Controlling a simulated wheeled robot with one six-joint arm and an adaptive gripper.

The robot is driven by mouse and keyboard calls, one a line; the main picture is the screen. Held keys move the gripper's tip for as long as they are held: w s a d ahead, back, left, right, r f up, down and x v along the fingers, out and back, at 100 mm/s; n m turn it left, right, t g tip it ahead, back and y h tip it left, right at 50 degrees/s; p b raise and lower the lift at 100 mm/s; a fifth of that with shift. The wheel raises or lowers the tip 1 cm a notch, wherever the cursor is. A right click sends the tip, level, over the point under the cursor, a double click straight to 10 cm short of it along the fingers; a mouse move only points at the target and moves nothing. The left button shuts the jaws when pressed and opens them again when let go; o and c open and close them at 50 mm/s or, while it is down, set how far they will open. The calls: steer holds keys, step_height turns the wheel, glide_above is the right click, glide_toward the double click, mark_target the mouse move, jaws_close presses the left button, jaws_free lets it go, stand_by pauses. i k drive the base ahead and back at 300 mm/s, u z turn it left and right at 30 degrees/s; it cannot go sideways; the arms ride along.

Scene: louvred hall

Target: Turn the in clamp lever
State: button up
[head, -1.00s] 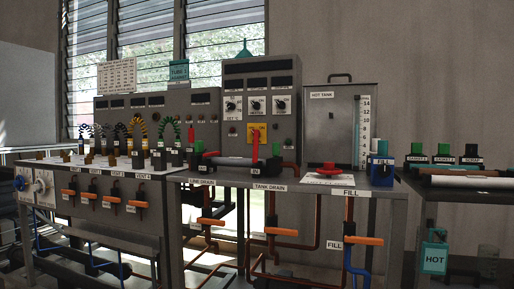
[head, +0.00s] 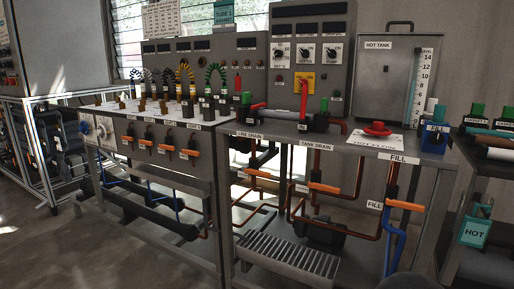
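A red upright lever (head: 303,97) stands on the bench, by a small label (head: 303,127) that seems to read IN. It stands at the right part of a pale horizontal tube (head: 272,118). A dark block with a green top (head: 324,106) is right of the lever, and another green-topped block (head: 245,100) is at the tube's left end. A second, smaller red upright piece (head: 238,84) stands farther left. How the lever joins the clamp is too small to tell. My gripper is not in view.
A red knob (head: 376,129) sits on a white plate right of the lever. The hot tank (head: 392,85) and a grey meter panel (head: 311,60) stand behind. Orange valve handles (head: 324,188) stick out below the bench edge. Open floor (head: 60,210) lies at the front left.

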mark_target(304, 94)
steer(key=u, duration=0.5)
steer(key=k, duration=1.2)
steer(key=z, duration=0.45)
steer(key=i, duration=1.55)
steer(key=u, duration=0.7)
